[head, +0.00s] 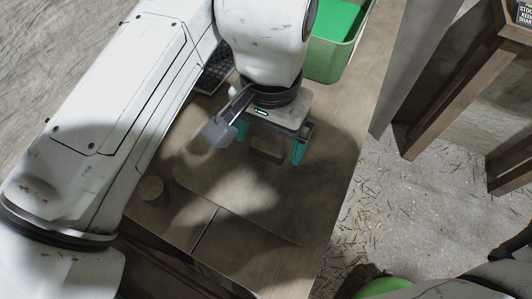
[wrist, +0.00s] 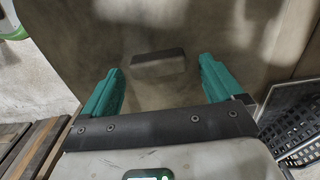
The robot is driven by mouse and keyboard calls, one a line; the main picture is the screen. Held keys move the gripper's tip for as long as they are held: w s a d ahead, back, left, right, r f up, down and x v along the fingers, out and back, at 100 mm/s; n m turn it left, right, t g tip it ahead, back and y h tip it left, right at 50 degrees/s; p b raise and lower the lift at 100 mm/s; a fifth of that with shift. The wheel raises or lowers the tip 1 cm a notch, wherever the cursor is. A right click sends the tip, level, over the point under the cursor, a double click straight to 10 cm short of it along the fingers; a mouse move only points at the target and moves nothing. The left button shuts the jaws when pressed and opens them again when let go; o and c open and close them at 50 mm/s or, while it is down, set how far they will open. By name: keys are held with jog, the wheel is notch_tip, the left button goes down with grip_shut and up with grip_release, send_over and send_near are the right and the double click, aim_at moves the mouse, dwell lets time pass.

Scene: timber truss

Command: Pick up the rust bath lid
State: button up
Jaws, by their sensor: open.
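The lid appears to be the flat brown panel with rounded corners (head: 270,212) lying on the wooden bench. It also fills the middle of the wrist view (wrist: 205,30). A short block-shaped handle (head: 266,153) stands up from it, and shows in the wrist view (wrist: 158,63) between and beyond the fingers. My gripper (head: 269,146) is open, its teal fingers pointing down over the lid on either side of the handle. In the wrist view my gripper (wrist: 161,68) holds nothing. I cannot tell the exact height of the fingertips above the lid.
A green tub (head: 318,62) stands at the bench's far end. A dark mesh crate (head: 216,76), also in the wrist view (wrist: 298,122), is partly behind my arm. A round peg-like piece (head: 152,189) sits left of the lid. The floor right of the bench has scattered shavings.

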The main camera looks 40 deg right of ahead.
jog(key=shift+f, duration=0.35)
jog(key=shift+c, duration=0.2)
jog(key=c, duration=1.1)
jog(key=shift+r, duration=0.15)
